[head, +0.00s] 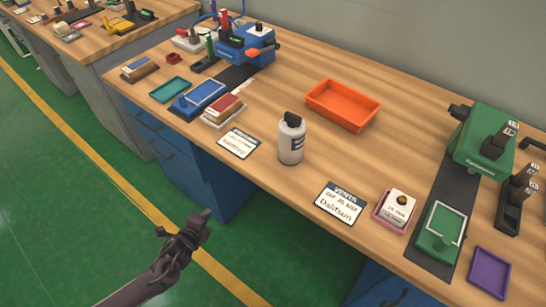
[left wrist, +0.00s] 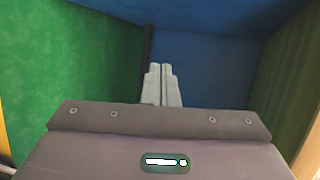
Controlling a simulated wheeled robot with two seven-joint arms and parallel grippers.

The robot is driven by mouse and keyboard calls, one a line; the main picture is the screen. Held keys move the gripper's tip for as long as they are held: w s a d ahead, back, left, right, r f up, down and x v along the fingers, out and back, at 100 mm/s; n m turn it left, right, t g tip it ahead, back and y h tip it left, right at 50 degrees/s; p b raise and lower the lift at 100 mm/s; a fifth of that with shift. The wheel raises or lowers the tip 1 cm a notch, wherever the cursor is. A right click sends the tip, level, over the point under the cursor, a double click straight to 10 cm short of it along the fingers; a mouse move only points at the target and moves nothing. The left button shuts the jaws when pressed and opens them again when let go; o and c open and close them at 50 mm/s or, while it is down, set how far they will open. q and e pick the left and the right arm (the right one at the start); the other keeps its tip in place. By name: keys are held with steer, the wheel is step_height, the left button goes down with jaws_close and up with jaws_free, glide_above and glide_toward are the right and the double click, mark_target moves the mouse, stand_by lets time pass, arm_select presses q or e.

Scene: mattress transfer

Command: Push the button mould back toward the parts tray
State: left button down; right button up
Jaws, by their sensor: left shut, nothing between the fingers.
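I cannot tell for sure which thing is the button mould. A green plate with a pale raised frame (head: 440,228) lies on a black strip in front of a green machine at the right. A blue framed plate (head: 200,97) lies in front of a blue machine at the back left. An orange open tray (head: 343,104), likely the parts tray, sits empty at the middle back. My left gripper (head: 207,213) is shut and empty, over the floor in front of the bench, apart from everything on it. Its closed fingers show in the left wrist view (left wrist: 163,85). My right gripper is out of view.
A white bottle with a black cap (head: 291,140) stands near the front edge. Name cards (head: 341,203) lie along that edge. A pink tray with a white block (head: 397,208) and a purple tray (head: 490,271) are at the right. Bare wood surrounds the orange tray.

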arm_select(q)
step_height(320, 180, up, 7)
steer(key=w+d+m+t+h, duration=0.1)
steer(key=w+d+m+h, duration=0.15)
steer(key=m, duration=0.25)
steer(key=m+h, duration=0.8)
steer(key=m, duration=1)
glide_toward(281, 151)
steer(key=p+x, duration=0.2)
steer(key=x, duration=0.5)
steer(key=shift+s, duration=0.1)
